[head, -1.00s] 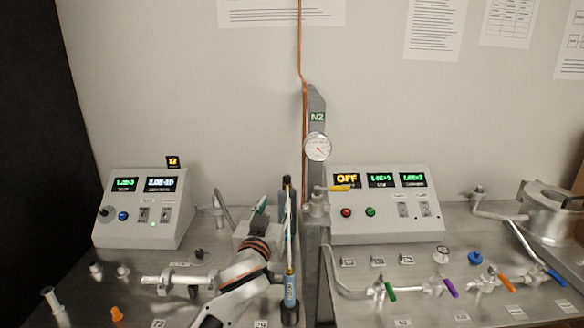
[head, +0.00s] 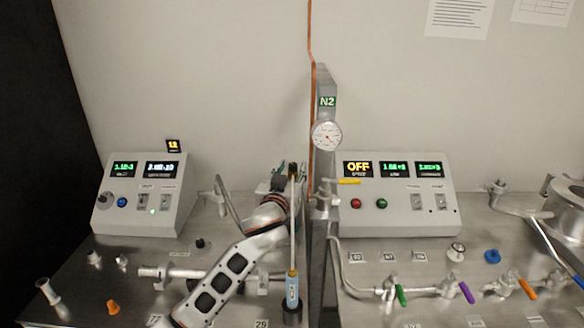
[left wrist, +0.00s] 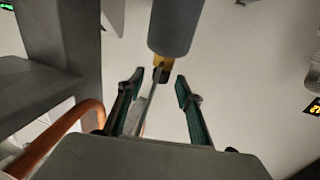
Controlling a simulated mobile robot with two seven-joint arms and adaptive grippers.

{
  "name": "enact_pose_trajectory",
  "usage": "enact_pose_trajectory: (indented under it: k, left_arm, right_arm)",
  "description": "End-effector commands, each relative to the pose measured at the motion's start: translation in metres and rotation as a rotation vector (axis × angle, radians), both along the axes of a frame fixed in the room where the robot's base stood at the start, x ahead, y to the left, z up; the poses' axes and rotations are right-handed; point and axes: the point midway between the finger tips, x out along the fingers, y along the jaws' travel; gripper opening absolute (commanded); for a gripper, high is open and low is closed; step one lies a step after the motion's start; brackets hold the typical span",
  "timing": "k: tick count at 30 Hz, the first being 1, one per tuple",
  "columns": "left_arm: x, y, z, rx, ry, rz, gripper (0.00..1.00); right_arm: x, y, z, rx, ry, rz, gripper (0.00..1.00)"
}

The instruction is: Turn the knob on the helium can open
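The helium can (head: 292,284) looks like a slim blue cylinder in a black base, with a yellow collar and a thin upright rod ending in a black top (head: 292,168). My left gripper (head: 280,181) is behind the rod's upper part and is partly hidden. In the left wrist view my left gripper (left wrist: 158,84) has its two green-lined fingers spread apart. A grey cylinder (left wrist: 172,25) with a yellow part (left wrist: 162,68) and a thin rod, apparently the can, lies between and beyond the fingertips. I cannot tell whether they touch. The right gripper is not in view.
A grey post marked N2 (head: 327,101) with a round gauge (head: 326,136) stands close right of the can. Control boxes stand left (head: 146,204) and right (head: 395,210). A pipe with coloured valve handles (head: 466,292) runs along the right bench.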

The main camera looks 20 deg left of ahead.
Motion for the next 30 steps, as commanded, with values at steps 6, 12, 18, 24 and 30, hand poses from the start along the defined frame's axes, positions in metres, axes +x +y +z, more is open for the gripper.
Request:
enact_pose_trajectory:
  k: [6, 12, 18, 24, 30]
  left_arm:
    - [0.0089, 0.0011, -0.0001, -0.001, 0.0, 0.0, 0.36]
    - [0.0088, 0.0011, -0.0001, -0.001, 0.0, 0.0, 0.36]
    - [0.0087, 0.001, -0.0001, -0.001, 0.0, 0.0, 0.0]
    - [0.0087, 0.0016, -0.0001, 0.0, 0.0, -0.006, 0.0]
    - [0.0085, 0.0037, 0.0002, 0.002, -0.001, -0.062, 0.0]
  right_arm:
    - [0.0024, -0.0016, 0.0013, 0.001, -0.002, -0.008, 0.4]
    - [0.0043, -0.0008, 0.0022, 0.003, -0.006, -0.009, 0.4]
    - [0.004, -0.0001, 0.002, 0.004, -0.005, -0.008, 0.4]
    - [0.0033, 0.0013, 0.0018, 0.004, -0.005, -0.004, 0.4]
    - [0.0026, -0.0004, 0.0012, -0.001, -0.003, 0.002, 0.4]
